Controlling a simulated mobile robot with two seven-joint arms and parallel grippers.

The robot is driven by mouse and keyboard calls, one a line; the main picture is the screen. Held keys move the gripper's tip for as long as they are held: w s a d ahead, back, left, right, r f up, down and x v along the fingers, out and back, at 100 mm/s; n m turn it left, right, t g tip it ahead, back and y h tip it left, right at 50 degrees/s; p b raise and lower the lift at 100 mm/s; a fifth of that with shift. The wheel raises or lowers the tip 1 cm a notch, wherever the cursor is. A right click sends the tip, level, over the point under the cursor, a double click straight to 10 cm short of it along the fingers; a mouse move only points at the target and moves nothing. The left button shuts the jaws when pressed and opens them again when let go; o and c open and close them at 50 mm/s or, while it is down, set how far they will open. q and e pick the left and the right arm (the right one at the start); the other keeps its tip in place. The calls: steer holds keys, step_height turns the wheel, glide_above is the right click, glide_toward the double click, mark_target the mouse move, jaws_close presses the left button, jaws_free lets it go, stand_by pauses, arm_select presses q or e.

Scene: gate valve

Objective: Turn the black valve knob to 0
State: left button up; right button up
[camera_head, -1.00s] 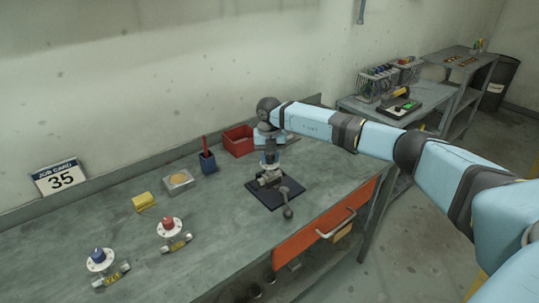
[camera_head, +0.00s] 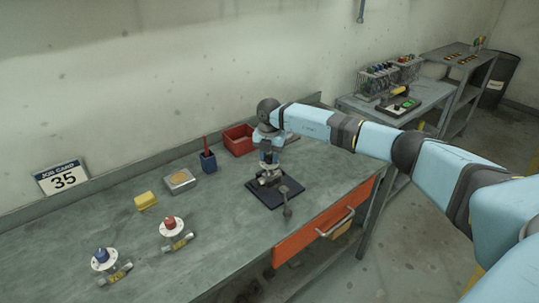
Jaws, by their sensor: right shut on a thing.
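My right arm reaches in from the right, and its right gripper (camera_head: 268,168) points down over a metal valve (camera_head: 268,180) on a dark square mat (camera_head: 292,197). The gripper is shut at the top of this valve, where its knob sits. The black knob itself is hidden by the fingers, so its pointer and scale cannot be read. A valve with a blue knob (camera_head: 101,254) and a valve with a red knob (camera_head: 170,223) stand apart on the bench to the left. My left gripper is out of view.
A blue cup (camera_head: 208,162), red bin (camera_head: 238,140), small tray (camera_head: 180,181), yellow block (camera_head: 146,200) and job card reading 35 (camera_head: 62,179) stand toward the wall.

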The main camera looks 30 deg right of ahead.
mark_target(270, 156)
steer(key=shift+m+p, duration=0.65)
steer(key=shift+m, duration=0.85)
steer(key=shift+m+p, duration=1.35)
steer(key=shift+m, duration=1.45)
steer(key=o, duration=0.9)
steer(key=shift+r, duration=0.1)
step_height(270, 156, up, 14)
steer(key=shift+f+b, duration=0.15)
steer(key=shift+b, duration=0.85)
